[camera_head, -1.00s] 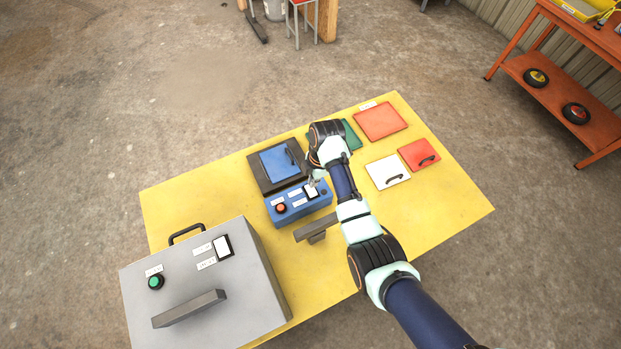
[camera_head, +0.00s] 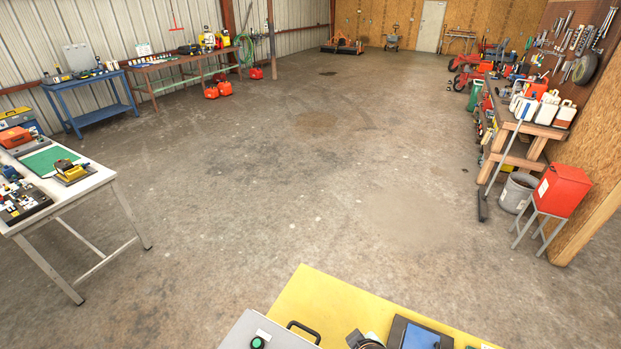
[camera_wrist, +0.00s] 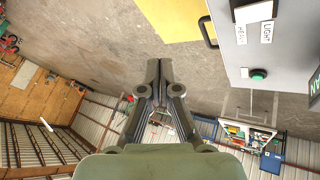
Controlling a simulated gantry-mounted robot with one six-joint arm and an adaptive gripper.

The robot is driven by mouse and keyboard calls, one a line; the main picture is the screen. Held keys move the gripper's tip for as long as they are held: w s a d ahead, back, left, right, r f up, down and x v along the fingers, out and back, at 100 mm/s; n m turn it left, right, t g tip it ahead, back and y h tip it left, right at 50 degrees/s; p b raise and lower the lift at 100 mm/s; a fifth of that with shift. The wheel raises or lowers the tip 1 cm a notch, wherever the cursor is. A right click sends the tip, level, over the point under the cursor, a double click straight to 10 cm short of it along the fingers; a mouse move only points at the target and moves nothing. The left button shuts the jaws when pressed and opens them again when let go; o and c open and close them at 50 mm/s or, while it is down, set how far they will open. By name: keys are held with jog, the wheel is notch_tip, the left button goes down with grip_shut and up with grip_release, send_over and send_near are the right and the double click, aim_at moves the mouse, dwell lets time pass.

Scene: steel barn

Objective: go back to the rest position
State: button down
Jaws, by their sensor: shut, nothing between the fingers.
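My gripper (camera_wrist: 160,68) shows in the wrist view with its two dark fingers close together, shut and empty. It is clear of the grey box (camera_wrist: 235,45), which is at the upper right with white labels, a black handle and a green button. In the head view only the top of the grey box (camera_head: 262,325) shows at the bottom edge. A dark rounded part at the bottom edge, left of the blue panel, looks like part of my arm; most of the arm is out of frame.
The yellow table (camera_head: 318,294) shows at the bottom, with a blue panel in a dark frame (camera_head: 399,326). A white workbench (camera_head: 85,192) stands at the left. A wooden bench (camera_head: 540,128) and a red container on a stand (camera_head: 563,190) are at the right. The floor between is clear.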

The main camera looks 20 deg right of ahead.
jog(key=s+a+r+m+t+y+p, duration=0.1)
jog(key=s+a+r+m+t+p, duration=0.1)
jog(key=a+r, duration=0.7)
jog(key=s+a+r+m+t+y+p, duration=0.1)
jog(key=a+r+t, duration=0.3)
jog(key=a+r, duration=0.5)
notch_tip(320, 180, up, 2)
jog(key=shift+s+a+r+m+p, duration=0.15)
jog(key=shift+s+a+m+p, duration=0.25)
jog(key=shift+s+m, duration=0.3)
